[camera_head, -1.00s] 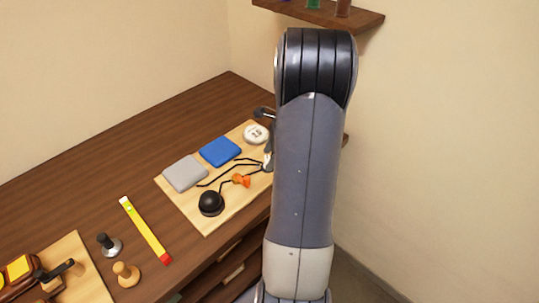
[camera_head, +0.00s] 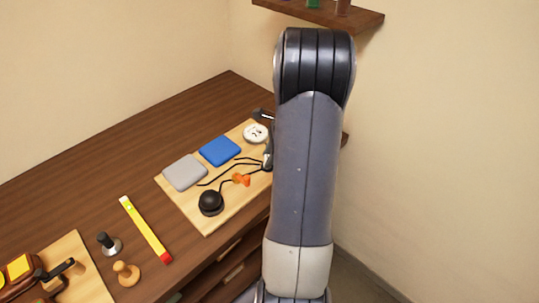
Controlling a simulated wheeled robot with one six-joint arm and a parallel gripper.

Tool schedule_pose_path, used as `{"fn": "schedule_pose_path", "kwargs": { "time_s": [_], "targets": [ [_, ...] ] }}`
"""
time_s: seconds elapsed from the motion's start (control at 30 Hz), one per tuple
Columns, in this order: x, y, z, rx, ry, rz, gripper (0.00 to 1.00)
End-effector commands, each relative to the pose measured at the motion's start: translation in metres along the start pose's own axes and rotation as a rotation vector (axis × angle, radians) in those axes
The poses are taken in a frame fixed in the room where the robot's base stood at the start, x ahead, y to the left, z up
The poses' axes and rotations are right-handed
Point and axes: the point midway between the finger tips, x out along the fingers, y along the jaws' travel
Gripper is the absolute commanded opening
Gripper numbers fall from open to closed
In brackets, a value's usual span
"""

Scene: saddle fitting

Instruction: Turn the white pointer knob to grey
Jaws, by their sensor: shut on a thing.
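A round white piece with small dark marks (camera_head: 256,133), the only white knob-like thing I see, sits at the far right of the light wooden board (camera_head: 206,224). The marks are too small to read, so I cannot tell where its pointer stands. My gripper (camera_head: 267,140) is mostly hidden behind my arm. Dark parts of it show beside the white piece, above and below its right edge. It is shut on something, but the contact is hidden. A grey pad (camera_head: 185,173) lies on the board at the left, beside a blue pad (camera_head: 220,151).
A black dome (camera_head: 210,202), an orange piece (camera_head: 241,180) and black cords lie on the board. A wall shelf (camera_head: 330,14) is above. The back left desk is clear.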

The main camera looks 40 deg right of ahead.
Motion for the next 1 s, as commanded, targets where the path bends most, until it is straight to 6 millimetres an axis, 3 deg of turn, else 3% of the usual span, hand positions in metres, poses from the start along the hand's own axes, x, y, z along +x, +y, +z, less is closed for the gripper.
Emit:
{"fn": "schedule_pose_path", "kwargs": {
  "time_s": [0.37, 1.0],
  "targets": [
    [-0.0011, -0.0012, 0.0007, -0.099, 0.0, 0.041, 0.12],
    [-0.0002, -0.0044, 0.0026, -0.63, 0.0, 0.261, 0.12]
  ]
}}
